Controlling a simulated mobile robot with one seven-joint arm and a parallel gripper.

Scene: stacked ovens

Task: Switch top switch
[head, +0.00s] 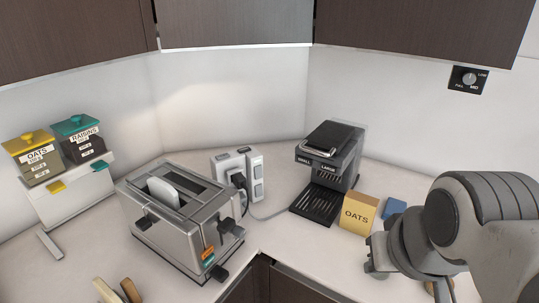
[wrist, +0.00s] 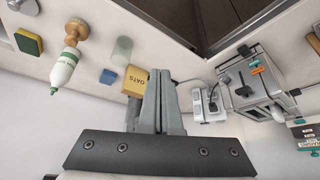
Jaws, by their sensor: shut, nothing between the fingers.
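A white socket block (head: 238,175) with switches stands on the counter against the back wall, between the toaster and the coffee machine. A dark plug and a grey cable are at its front. Its top switch (head: 255,160) is small, and I cannot tell its position. The block also shows in the wrist view (wrist: 209,104), to the right of my fingers. My gripper (wrist: 160,75) is shut and empty, and its fingers appear apart from the block. In the head view my arm comes in at the right, and I cannot clearly make out the fingertips there.
A steel toaster (head: 185,215) stands left of the block. A black coffee machine (head: 330,160), an oats box (head: 354,214) and a blue item (head: 394,208) stand to the right. Canisters (head: 85,140) are at far left. Dark cupboards (head: 235,22) hang above. A dial (head: 469,80) is on the right wall.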

